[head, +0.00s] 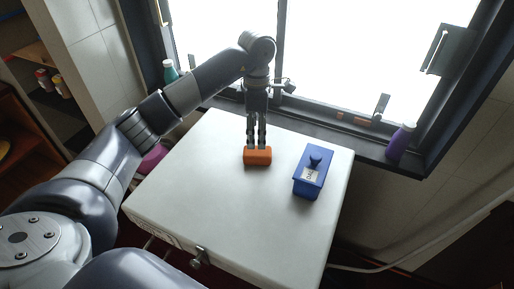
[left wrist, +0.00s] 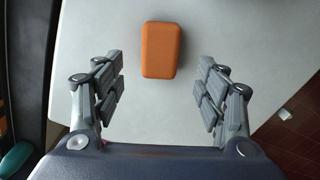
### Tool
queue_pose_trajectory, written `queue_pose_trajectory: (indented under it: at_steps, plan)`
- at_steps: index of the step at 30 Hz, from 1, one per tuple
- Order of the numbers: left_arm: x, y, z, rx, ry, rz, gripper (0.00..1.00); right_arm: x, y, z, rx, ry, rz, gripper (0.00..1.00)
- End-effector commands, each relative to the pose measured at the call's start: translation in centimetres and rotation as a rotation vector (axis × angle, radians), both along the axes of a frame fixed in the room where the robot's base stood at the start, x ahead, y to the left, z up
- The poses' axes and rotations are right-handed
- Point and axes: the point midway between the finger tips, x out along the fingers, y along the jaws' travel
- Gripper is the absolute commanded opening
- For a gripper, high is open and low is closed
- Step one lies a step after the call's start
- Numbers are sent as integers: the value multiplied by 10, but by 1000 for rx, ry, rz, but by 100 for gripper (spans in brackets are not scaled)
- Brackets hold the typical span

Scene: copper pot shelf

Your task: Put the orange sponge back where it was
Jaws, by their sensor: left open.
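The orange sponge (head: 257,157) lies on the white tabletop (head: 222,215) near its back edge. It also shows in the left wrist view (left wrist: 161,50), ahead of the fingers and roughly midway between them. My left gripper (head: 256,143) points down just behind and above the sponge in the head view. In the left wrist view its fingers (left wrist: 160,90) are wide apart with nothing between them. Whether a finger touches the sponge cannot be told from the head view. My right gripper is in neither view.
A blue box (head: 308,185) with a knobbed lid stands right of the sponge. A purple bottle (head: 400,143) and a teal bottle (head: 170,71) stand by the window. A window frame rises behind the table. The front of the tabletop is clear.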

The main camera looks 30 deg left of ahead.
Motion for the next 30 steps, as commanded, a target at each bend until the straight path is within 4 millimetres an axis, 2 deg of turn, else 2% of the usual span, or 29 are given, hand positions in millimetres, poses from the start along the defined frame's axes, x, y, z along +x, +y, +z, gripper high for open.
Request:
queue_pose_trajectory:
  at_steps: [1, 7, 12, 25, 30]
  plan:
    - [1, 0, 7, 0, -4, 0, 66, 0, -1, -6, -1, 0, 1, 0]
    - [0, 0, 32, 0, -1, 0, 66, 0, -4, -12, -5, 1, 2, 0]
    - [0, 0, 37, 0, 1, 0, 66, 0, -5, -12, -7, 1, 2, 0]
    - [0, 0, 38, 0, 1, -1, 66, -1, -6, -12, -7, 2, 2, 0]
    - [0, 0, 55, 0, 0, -1, 66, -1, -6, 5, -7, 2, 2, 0]
